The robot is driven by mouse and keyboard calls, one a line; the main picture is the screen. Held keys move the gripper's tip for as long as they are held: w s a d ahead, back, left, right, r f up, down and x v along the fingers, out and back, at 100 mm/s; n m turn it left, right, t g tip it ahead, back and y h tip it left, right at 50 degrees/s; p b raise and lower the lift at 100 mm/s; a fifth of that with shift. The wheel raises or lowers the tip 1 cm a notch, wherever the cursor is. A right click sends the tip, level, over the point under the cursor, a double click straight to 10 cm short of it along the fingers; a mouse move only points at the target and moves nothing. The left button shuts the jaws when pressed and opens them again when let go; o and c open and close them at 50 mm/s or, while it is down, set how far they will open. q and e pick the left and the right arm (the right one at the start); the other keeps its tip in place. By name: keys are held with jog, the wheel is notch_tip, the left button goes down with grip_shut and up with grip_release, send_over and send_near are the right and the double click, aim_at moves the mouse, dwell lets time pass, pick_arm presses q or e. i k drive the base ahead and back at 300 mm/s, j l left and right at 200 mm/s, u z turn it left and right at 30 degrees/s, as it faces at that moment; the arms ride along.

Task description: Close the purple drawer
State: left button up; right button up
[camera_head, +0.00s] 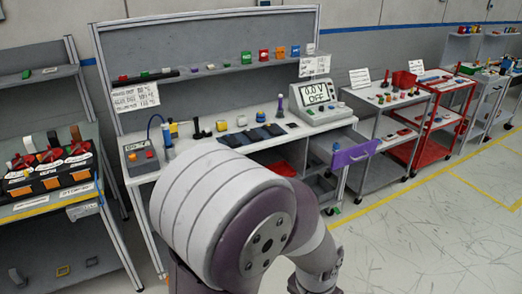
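The purple drawer (356,153) is at the right end of the grey workbench, under the bench top. It is pulled out, with its purple front standing out to the right of the bench and its grey inside partly showing behind the front. A large grey and purple link of my own arm fills the lower middle of the head view and hides part of the bench front. Neither of my grippers shows. Nothing is seen touching the drawer.
The workbench top (206,148) holds a display unit (318,95) and small parts. A grey cart (382,99) and a red cart (443,84) stand to the right. Another bench (48,205) is at the left. Floor (440,215) right of my arm is clear.

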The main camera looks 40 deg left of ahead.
aim_at(355, 147)
jog(key=u, duration=0.8)
jog(key=i, duration=0.7)
jog(key=i+u, duration=0.15)
jog(key=i, duration=0.5)
jog(key=i+l, duration=0.2)
jog(key=i, duration=0.45)
jog(key=i+l+u, duration=0.15)
jog(key=i, duration=0.55)
